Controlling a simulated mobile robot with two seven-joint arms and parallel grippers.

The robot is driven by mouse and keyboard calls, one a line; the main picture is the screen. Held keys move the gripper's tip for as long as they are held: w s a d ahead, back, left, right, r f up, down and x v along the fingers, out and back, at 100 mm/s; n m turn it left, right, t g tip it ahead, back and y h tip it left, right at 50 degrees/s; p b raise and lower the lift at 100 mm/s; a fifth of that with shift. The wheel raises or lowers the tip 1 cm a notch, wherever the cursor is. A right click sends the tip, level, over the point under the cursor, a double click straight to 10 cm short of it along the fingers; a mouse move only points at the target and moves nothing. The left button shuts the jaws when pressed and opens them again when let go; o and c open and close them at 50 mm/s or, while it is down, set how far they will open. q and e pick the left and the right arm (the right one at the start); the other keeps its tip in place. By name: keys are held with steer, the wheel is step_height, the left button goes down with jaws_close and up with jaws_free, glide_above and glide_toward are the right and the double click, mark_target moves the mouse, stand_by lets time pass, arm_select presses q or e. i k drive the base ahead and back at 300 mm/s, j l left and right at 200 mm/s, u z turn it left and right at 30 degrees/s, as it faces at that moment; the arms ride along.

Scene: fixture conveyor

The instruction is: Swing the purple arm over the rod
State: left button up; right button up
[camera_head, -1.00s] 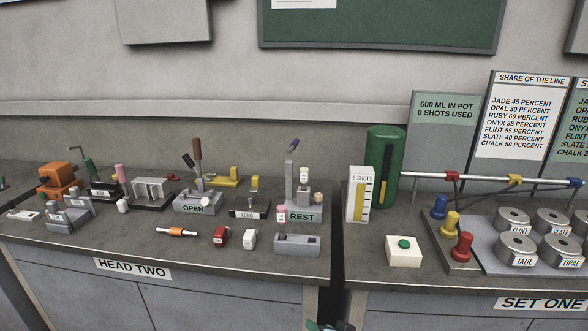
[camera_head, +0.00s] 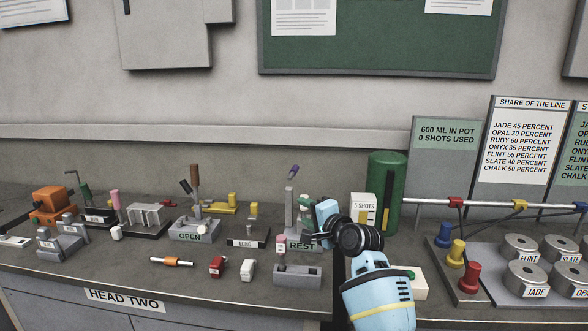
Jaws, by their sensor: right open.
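The purple arm shows as a purple-tipped lever end (camera_head: 293,172) above a grey upright post (camera_head: 290,205). The post stands on the grey fixture labelled REST (camera_head: 299,245). My right gripper (camera_head: 308,237) is in front of the right side of this fixture, with its jaws open and pointing left. It hides part of the fixture, and I cannot tell whether it touches it. A short white rod with an orange middle (camera_head: 172,261) lies on the bench to the left; I cannot tell whether it is the task's rod. My left gripper is not in view.
The OPEN clamp fixture (camera_head: 194,230) is further left. A green cylinder (camera_head: 387,190) stands behind my right arm.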

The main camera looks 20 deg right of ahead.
mark_target(293, 171)
steer(key=i+l, duration=0.6)
steer(key=i, duration=0.2)
